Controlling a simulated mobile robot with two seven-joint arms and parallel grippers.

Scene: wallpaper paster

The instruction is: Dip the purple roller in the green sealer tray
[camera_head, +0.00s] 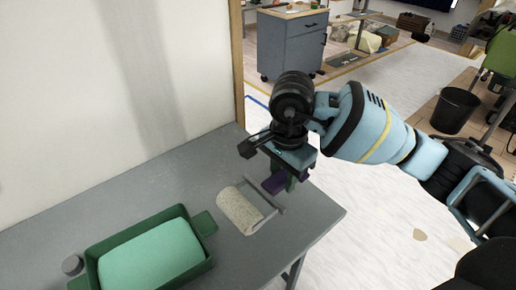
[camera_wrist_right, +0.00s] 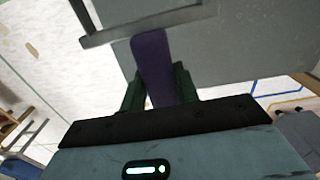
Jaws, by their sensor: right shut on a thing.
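The roller has a pale, speckled cylinder (camera_head: 240,210) on a grey metal frame and a purple handle (camera_head: 275,183). In the head view the cylinder is low over or on the grey table; I cannot tell if it touches. My right gripper (camera_head: 289,181) is shut on the purple handle, which also shows between the green fingers in the right wrist view (camera_wrist_right: 152,62). The green tray (camera_head: 203,222) holds light green sealer (camera_head: 150,258) and sits on the table left of the roller, apart from it. My left gripper is not in view.
The grey table (camera_head: 300,221) has free room right of the tray and ends near my right gripper. A small grey round object (camera_head: 72,265) is beside the tray. A white wall (camera_head: 110,90) rises behind the table. A dark bin (camera_head: 454,109) stands on the floor at right.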

